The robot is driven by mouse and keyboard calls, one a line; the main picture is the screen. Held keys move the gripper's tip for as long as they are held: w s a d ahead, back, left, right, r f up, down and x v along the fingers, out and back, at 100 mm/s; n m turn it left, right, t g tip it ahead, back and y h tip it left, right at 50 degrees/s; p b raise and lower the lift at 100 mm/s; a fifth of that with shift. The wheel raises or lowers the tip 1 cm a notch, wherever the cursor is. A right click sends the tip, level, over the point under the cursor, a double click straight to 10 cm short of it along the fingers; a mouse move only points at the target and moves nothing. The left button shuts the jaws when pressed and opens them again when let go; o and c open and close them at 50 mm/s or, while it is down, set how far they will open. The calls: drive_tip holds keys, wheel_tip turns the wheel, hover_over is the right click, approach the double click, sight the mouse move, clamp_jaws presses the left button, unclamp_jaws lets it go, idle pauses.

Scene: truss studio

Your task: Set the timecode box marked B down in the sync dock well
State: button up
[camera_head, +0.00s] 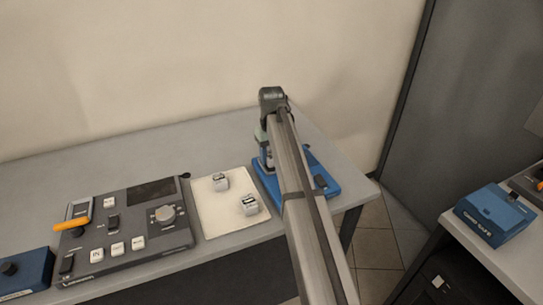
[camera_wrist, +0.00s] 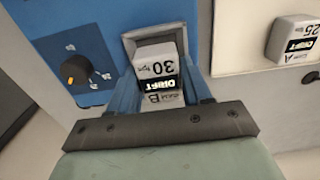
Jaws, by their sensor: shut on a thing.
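The timecode box marked B (camera_wrist: 157,68) is a small white block with a dark display reading DRIFT and a 30 fps mark. My gripper (camera_wrist: 162,88) is shut on it, with a blue finger on each side. The box is at the grey-framed well (camera_wrist: 129,44) of the blue sync dock (camera_wrist: 60,38); how deep it sits in the well I cannot tell. In the head view, the dock (camera_head: 329,184) is at the table's right end, partly covered by my arm. My gripper (camera_head: 266,163) is low over its left part, and the held box cannot be made out there.
A pale mat (camera_head: 213,221) left of the dock bears two other white boxes (camera_head: 220,182) (camera_head: 249,205). The one marked A (camera_wrist: 291,40) shows in the wrist view. A dark control panel (camera_head: 140,218) lies further left. A blue unit (camera_head: 494,214) stands on another table at right.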

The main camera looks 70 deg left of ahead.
drive_tip(key=shift+r, duration=0.35)
idle(0.4)
drive_tip(key=shift+f, duration=0.8)
idle(0.5)
drive_tip(key=o, duration=0.8)
drive_tip(key=shift+r, duration=5.5)
